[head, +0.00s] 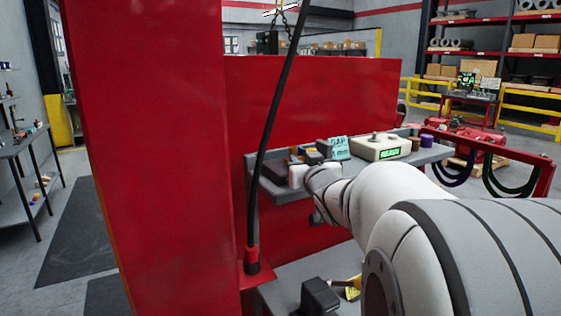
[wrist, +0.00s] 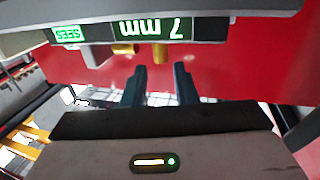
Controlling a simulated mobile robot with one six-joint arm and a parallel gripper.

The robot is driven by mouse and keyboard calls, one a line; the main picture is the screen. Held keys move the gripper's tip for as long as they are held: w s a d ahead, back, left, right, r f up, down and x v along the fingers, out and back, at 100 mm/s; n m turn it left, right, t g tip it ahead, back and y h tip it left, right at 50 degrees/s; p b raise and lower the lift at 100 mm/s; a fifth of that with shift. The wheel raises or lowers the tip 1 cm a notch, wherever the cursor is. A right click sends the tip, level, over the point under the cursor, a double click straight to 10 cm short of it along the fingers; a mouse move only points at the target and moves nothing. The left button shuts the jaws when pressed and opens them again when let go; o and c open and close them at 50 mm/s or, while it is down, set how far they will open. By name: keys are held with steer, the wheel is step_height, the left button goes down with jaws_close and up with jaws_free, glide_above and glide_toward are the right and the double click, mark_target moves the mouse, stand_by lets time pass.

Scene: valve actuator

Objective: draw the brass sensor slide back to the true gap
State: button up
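In the wrist view, which looks upside down, two brass-coloured pieces show below a dark panel: a small one (wrist: 123,48) and a blockier one (wrist: 160,53). I cannot tell which of them is the brass sensor slide. The panel's green display (wrist: 152,27) reads "7 mm", and a smaller green label (wrist: 68,34) reads "SEES". My gripper (wrist: 160,72) has its two dark fingers apart with nothing between them. The fingertips point at the brass pieces and look short of them.
A black cable (head: 269,137) hangs left of my arm. A dark block (head: 320,297) sits on the lower grey surface.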

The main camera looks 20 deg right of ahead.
mark_target(295, 150)
steer(key=r+p, duration=0.1)
steer(key=p, duration=0.2)
steer(key=shift+a+r, duration=0.1)
steer(key=shift+p, duration=1.05)
steer(key=shift+w, duration=0.3)
steer(key=shift+w+d+f+p, duration=0.15)
steer(key=shift+w+p, duration=0.3)
steer(key=shift+w, duration=0.7)
steer(key=shift+w+d+p, duration=0.2)
steer(key=shift+w+p, duration=0.25)
steer(key=shift+w, duration=0.75)
steer(key=shift+w+d+f+p, duration=0.15)
steer(key=shift+w+p, duration=0.3)
steer(key=shift+w, duration=0.7)
steer(key=shift+r, duration=0.1)
jaws_close()
